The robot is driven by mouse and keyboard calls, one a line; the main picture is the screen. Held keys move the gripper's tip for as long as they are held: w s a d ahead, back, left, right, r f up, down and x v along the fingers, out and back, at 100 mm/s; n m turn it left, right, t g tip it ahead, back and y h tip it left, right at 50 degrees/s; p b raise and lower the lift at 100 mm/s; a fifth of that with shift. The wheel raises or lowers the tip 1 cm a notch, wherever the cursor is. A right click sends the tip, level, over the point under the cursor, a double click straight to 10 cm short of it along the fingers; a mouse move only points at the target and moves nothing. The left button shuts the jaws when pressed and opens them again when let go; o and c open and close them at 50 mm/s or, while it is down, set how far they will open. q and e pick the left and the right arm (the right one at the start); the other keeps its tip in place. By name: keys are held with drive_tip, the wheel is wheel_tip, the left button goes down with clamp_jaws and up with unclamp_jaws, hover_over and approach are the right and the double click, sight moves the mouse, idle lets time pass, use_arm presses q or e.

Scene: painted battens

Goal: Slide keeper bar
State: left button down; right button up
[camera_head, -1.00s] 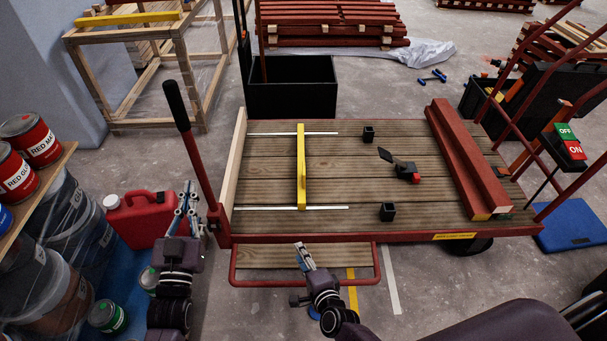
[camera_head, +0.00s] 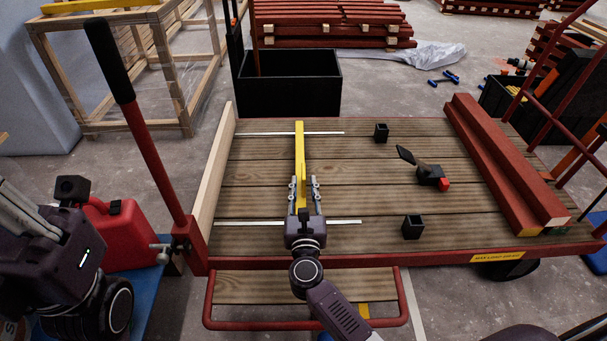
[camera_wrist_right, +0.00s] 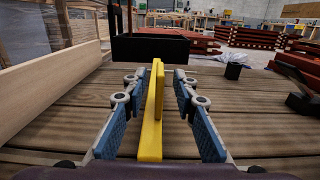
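The yellow keeper bar (camera_head: 299,150) lies on the plank deck of the cart, across two thin pale rails (camera_head: 293,133) (camera_head: 288,222). A raised yellow grip runs along it. My right gripper (camera_head: 304,187) is over the bar's near part, its fingers on either side. In the right wrist view the yellow bar (camera_wrist_right: 151,140) stands between the open blue finger pads (camera_wrist_right: 154,115), with a gap on both sides. My left gripper (camera_head: 18,208) is at the left edge, partly cut off; its finger opening does not show clearly.
A pale wooden batten (camera_head: 213,170) edges the deck's left side. Red battens (camera_head: 510,165) lie on the right. Two black sockets (camera_head: 381,132) (camera_head: 413,227) and a black tool with a red end (camera_head: 428,174) stand between. A red lever (camera_head: 150,165) rises at the left.

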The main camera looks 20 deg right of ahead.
sight(304, 171)
drive_tip(key=b+x, duration=0.1)
drive_tip(key=x, duration=0.4)
drive_tip(key=shift+w+d, duration=0.1)
drive_tip(key=shift+w, duration=0.2)
clamp_jaws()
